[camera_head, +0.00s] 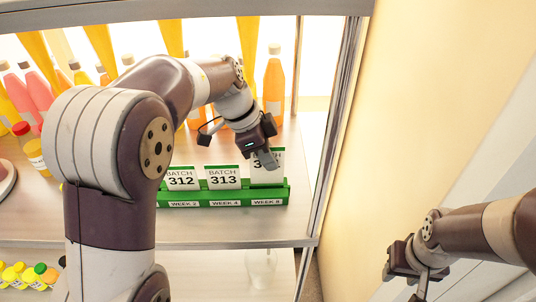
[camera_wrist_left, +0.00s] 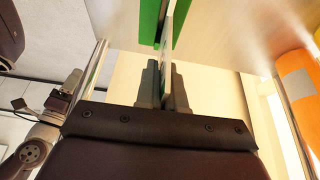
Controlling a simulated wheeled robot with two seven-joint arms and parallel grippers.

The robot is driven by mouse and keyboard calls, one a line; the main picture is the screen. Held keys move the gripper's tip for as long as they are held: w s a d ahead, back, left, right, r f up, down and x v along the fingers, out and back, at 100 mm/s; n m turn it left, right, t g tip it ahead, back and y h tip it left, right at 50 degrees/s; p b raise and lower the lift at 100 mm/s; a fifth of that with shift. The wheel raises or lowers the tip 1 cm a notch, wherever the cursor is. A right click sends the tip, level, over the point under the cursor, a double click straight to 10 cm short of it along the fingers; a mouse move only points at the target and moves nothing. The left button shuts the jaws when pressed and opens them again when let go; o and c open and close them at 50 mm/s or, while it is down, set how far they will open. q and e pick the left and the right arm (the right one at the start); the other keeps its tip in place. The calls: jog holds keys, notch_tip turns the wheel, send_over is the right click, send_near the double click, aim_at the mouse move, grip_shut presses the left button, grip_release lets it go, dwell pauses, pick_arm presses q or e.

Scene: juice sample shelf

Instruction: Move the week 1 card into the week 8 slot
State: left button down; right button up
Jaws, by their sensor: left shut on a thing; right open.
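The green card holder (camera_head: 222,203) stands on the shelf, with week 4 and week 8 labels readable on its front. White cards reading 312 (camera_head: 181,179) and 313 (camera_head: 223,178) stand upright in it. My left gripper (camera_head: 268,162) is shut on another white card (camera_head: 266,177), whose number is partly covered. This card is upright at the week 8 position, its top higher than the other cards; I cannot tell whether its lower edge is inside the slot. The left wrist view shows it edge-on between the fingers (camera_wrist_left: 164,88). My left arm hides the holder's left end. My right gripper (camera_head: 418,288) is open and empty.
An orange bottle (camera_head: 273,85) stands behind the holder, among several juice bottles. The shelf's right post (camera_head: 335,110) is just right of the holder. A glass (camera_head: 261,267) and small bottles are on the lower level. The shelf in front of the holder is clear.

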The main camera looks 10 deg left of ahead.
pick_arm(q)
jog(key=shift+s+p, duration=0.35)
jog(key=shift+f+b, duration=0.35)
jog(key=shift+f, duration=0.9)
dwell(0.3)
jog(key=shift+p, duration=0.65)
jog(key=shift+f, duration=0.6)
